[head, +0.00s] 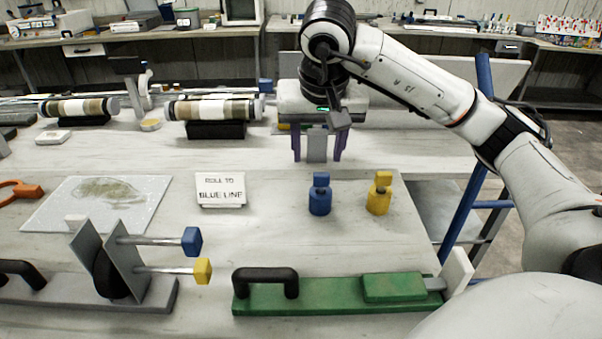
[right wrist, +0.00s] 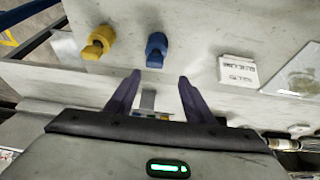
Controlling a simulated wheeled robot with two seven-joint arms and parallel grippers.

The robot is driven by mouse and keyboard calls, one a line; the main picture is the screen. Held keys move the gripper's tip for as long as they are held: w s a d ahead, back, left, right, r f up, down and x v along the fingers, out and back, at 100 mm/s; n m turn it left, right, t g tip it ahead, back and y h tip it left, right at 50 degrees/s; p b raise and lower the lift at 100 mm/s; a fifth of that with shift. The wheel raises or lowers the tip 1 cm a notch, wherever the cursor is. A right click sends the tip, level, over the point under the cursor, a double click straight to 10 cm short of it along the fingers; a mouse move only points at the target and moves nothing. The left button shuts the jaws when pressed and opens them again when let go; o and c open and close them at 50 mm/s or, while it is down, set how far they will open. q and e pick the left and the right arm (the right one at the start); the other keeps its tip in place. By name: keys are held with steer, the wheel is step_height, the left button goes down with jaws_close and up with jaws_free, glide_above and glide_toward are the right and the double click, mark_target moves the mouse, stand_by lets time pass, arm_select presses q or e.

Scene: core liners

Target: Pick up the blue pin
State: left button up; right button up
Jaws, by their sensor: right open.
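The blue pin (head: 320,194) stands upright on the white table, left of a similar yellow pin (head: 379,193). My right gripper (head: 317,160) is open and empty, behind the blue pin and apart from it. In the right wrist view, the blue pin (right wrist: 156,49) lies beyond the open purple fingers of my right gripper (right wrist: 158,80), roughly in line with the gap between them. The yellow pin (right wrist: 99,42) is to its left there. My left gripper is not in view.
A "roll to blue line" sign (head: 221,190) stands left of the blue pin. A green fixture with a black handle (head: 265,276) lies in front. A grey fixture (head: 150,290) with blue- and yellow-ended rods is at front left. Core samples (head: 212,108) lie behind.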

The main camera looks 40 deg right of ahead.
mark_target(322, 174)
steer(key=f, duration=0.1)
steer(key=d+f, duration=0.1)
steer(key=f, duration=0.1)
steer(key=shift+f, duration=0.1)
steer(key=x, duration=0.4)
steer(key=shift+s+d+f, duration=0.15)
steer(key=shift+d+f, duration=0.15)
steer(key=shift+f, duration=0.4)
steer(key=c, duration=1.1)
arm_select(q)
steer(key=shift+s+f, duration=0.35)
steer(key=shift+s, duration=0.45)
arm_select(e)
steer(key=shift+c, duration=0.2)
